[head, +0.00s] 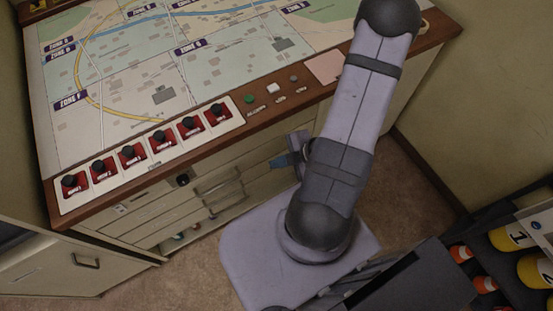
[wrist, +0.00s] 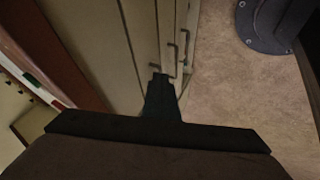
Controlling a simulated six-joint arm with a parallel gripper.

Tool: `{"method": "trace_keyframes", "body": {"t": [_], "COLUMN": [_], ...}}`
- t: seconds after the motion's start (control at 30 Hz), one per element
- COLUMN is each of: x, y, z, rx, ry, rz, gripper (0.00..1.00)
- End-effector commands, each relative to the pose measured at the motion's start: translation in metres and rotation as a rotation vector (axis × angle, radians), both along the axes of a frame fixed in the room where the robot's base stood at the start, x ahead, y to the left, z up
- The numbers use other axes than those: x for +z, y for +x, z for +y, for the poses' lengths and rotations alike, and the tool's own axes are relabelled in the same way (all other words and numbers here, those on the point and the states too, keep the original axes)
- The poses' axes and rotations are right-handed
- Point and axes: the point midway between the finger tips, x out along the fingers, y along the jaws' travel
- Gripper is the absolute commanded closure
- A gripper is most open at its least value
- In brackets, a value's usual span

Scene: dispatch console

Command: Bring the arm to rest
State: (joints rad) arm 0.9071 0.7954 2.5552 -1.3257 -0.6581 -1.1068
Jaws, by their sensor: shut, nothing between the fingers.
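My arm (head: 354,115) rises from my base and bends over the right end of the dispatch console. My gripper (head: 279,161) shows partly beside the arm, low in front of the console's drawer fronts; the arm hides the rest of it. In the wrist view my gripper (wrist: 160,78) is a dark shape with its fingers together and nothing between them. It points along the drawer fronts, close to their handles; I cannot tell whether it touches them.
The console top (head: 130,95) carries a map, a row of red switches with black knobs (head: 162,139) and small buttons (head: 273,87). Drawers (head: 215,190) line its front. A cabinet (head: 70,268) stands left. A rack with yellow cylinders (head: 535,270) and orange cones is at lower right.

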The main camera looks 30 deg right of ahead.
Motion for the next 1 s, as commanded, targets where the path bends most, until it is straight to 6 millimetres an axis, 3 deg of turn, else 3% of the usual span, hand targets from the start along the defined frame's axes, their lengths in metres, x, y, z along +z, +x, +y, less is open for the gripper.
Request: {"method": "trace_keyframes", "body": {"t": [0.27, 0.43, 0.6, 0.67, 0.83, 1.0], "x": [0.000, 0.004, 0.033, 0.050, 0.099, 0.136], "y": [0.002, 0.010, 0.024, 0.027, 0.024, 0.007], "z": [-0.006, -0.033, -0.064, -0.066, -0.044, 0.007], "rx": [-0.021, -0.140, -0.428, -0.558, -0.934, -1.208], "ry": [-0.022, -0.120, -0.241, -0.262, -0.227, -0.108], "rz": [0.027, 0.138, 0.280, 0.321, 0.420, 0.533], "gripper": [1.00, 1.00, 1.00, 1.00, 1.00, 1.00]}}
